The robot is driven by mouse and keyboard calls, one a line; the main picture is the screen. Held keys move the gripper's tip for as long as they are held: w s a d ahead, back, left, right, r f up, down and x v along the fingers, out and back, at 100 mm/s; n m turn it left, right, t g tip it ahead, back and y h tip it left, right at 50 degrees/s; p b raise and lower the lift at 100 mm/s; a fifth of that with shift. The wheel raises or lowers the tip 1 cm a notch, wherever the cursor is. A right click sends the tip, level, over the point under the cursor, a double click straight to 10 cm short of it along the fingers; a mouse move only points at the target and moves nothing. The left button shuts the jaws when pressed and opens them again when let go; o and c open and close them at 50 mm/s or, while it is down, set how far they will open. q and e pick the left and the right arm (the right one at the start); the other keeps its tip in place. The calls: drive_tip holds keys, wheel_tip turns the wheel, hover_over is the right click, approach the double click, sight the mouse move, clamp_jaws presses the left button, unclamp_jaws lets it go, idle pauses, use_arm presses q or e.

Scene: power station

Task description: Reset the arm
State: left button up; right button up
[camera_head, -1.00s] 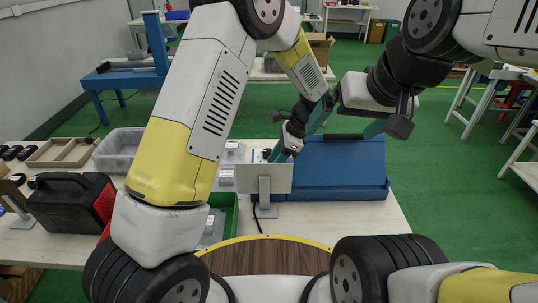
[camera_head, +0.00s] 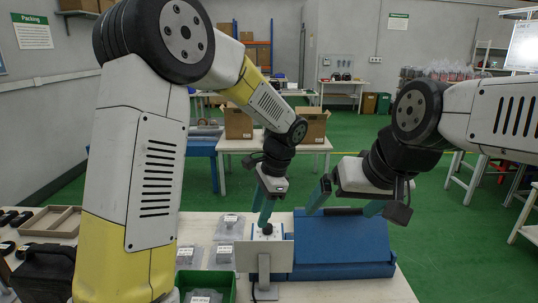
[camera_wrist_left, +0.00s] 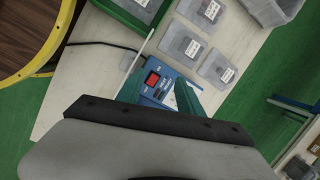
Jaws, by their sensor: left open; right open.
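My left gripper (camera_head: 264,212) is open and points down over the table, just behind a white panel on a stand (camera_head: 264,257). Much of my left arm stands at the left of the head view.
Behind are a second table (camera_head: 290,144) with cardboard boxes and open green floor (camera_head: 440,225).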

use_arm(q)
drive_tip(key=s+a+r+n+t+h, duration=0.2)
drive_tip(key=s+a+r+n+t, duration=0.1)
drive_tip(key=s+a+r+n, duration=0.3)
drive_tip(key=s+a+r+n+t+h, duration=0.3)
drive_tip(key=s+a+r+n, duration=0.3)
drive_tip(key=s, duration=0.5)
drive_tip(key=shift+s+a+r+n, duration=0.15)
drive_tip(key=shift+s+r+n, duration=0.05)
drive_tip(key=shift+r+n, duration=0.5)
